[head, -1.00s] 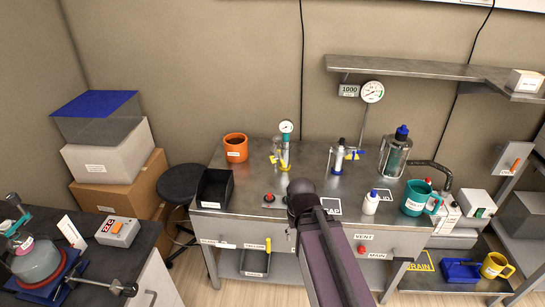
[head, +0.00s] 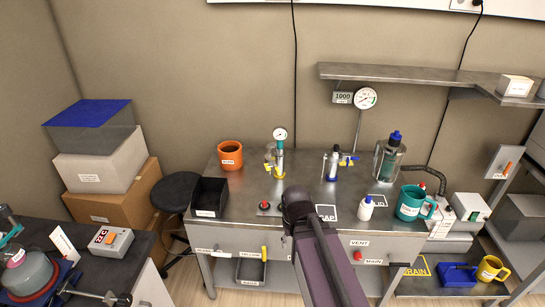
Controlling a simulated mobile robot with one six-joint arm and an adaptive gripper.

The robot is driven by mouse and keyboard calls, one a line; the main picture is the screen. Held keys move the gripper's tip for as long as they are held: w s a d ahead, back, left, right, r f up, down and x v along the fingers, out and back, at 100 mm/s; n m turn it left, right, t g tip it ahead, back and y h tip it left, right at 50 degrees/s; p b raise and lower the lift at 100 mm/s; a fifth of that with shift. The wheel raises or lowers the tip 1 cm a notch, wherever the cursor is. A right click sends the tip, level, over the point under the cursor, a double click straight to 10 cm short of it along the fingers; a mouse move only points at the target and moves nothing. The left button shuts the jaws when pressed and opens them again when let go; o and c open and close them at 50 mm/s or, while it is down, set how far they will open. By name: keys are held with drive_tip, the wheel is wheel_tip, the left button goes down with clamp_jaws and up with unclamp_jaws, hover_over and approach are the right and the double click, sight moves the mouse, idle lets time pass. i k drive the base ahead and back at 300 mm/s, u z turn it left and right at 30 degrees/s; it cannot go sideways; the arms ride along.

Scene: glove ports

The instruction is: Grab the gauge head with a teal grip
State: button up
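The gauge head (head: 280,134) has a round white dial above a teal grip (head: 280,150). It stands upright at the back of the steel bench, in a clear fixture with yellow parts (head: 270,165). Nothing of mine touches it in the head view. My arm rises from the bottom of the picture, its dark rounded joint in front of the bench, below and slightly right of the gauge. My gripper itself does not show; whether it is hidden behind the arm I cannot tell.
The steel bench (head: 240,190) also holds an orange mug (head: 230,155), black bin (head: 209,197), red button (head: 264,205), valve fixture (head: 333,163), dark-capped jar (head: 389,160), white bottle (head: 366,208) and teal mug (head: 411,203). A larger gauge (head: 365,98) stands by the wall shelf (head: 400,75).

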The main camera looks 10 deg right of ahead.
sight(280, 134)
drive_tip(key=k, duration=0.65)
drive_tip(key=z, duration=0.45)
drive_tip(key=i, duration=1.5)
drive_tip(key=u, duration=0.55)
